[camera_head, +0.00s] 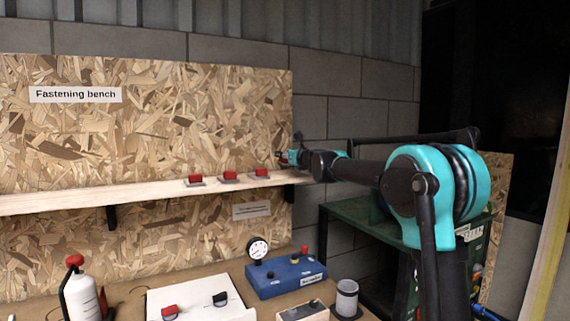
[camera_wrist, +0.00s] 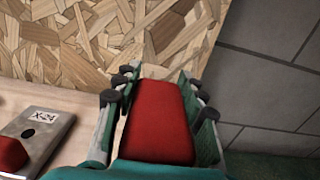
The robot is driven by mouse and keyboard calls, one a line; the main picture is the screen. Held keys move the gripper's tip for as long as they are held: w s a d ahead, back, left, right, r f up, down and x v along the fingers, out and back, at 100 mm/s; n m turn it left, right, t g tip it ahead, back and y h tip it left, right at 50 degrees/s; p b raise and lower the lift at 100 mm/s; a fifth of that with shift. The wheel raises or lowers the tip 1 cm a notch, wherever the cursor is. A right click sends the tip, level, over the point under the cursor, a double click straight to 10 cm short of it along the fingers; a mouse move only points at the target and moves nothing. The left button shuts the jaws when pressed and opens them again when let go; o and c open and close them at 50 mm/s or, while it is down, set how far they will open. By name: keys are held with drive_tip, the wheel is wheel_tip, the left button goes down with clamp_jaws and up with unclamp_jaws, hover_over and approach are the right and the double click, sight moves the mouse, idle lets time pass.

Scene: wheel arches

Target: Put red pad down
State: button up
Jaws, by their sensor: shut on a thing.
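My gripper (camera_head: 286,157) is at the right end of the wooden shelf (camera_head: 130,195), seemingly a little above it. In the wrist view my gripper (camera_wrist: 160,95) is shut on a red pad (camera_wrist: 158,125), with one green finger along each side of it. The underside of the held pad is hidden, and I cannot tell whether it touches the shelf. Three other red pieces on grey plates, at left (camera_head: 195,178), middle (camera_head: 229,175) and right (camera_head: 262,172), stand in a row on the shelf, left of my gripper.
A grey plate labelled X-24 (camera_wrist: 40,135) lies left of the held pad in the wrist view. A chipboard panel (camera_head: 150,120) stands behind the shelf. Below are a blue box with a gauge (camera_head: 285,279), a white box (camera_head: 200,300) and a bottle (camera_head: 84,295). The shelf's left part is bare.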

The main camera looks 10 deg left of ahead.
sight(285, 161)
drive_tip(key=shift+f, duration=1.75)
drive_tip(key=o, duration=1.2)
drive_tip(key=shift+f, duration=0.1)
drive_tip(key=shift+c, duration=0.2)
drive_tip(key=v, duration=1.2)
